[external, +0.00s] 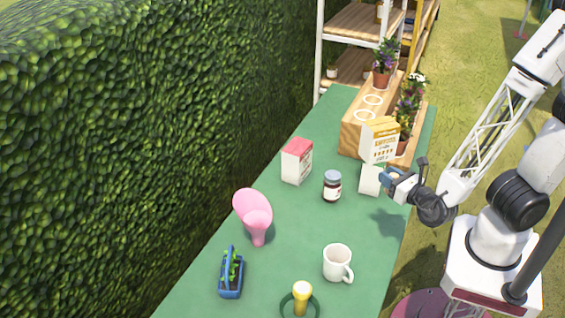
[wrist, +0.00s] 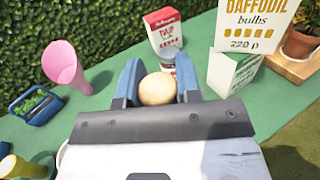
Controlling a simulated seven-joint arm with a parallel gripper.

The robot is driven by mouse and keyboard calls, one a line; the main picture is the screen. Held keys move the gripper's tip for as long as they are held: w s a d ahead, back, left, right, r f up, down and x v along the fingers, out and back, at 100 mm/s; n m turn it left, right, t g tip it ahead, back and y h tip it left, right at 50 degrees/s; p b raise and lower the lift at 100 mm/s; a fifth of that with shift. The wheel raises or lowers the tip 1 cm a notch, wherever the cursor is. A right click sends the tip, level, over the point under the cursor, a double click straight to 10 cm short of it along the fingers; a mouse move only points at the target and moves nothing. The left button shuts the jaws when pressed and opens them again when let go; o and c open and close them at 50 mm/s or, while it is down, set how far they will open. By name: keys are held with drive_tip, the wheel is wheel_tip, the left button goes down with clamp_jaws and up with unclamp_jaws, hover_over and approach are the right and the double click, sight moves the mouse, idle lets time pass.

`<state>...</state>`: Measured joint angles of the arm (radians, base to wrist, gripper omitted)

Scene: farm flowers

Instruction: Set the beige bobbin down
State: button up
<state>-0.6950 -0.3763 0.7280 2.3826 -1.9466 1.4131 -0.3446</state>
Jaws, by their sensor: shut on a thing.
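My gripper (external: 390,176) is above the right part of the green table in the external view. In the wrist view, its two blue fingers are shut on the beige bobbin (wrist: 157,89), which shows as a round pale end between them. The rest of the bobbin is hidden behind the gripper body. I cannot make the bobbin out in the external view. The gripper seems to be raised above the green table (external: 300,238), near its right edge.
A small white box (external: 370,180) stands close by the gripper. A jar (external: 332,187), a red-topped box (external: 297,161) and a daffodil bulbs box (external: 380,140) are near. A pink vase (external: 254,213), a blue planter (external: 231,274) and a white mug (external: 337,262) stand nearer the front. Green table shows between them.

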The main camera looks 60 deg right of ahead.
wheel_tip(320, 180, down, 14)
idle(0.3)
drive_tip(key=shift+w, duration=0.1)
drive_tip(key=w+a, duration=0.1)
drive_tip(key=w, duration=0.4)
drive_tip(key=w+a+f, duration=0.1)
drive_tip(key=w+a, duration=0.1)
drive_tip(key=w, duration=0.3)
drive_tip(key=w+a, duration=0.1)
drive_tip(key=w, duration=0.4)
drive_tip(key=shift+w+a+f, duration=0.1)
drive_tip(key=shift+a+f, duration=0.2)
drive_tip(key=shift+a, duration=0.05)
drive_tip(key=shift+f, duration=1.75)
drive_tip(key=shift+f, duration=0.15)
drive_tip(key=o, duration=0.9)
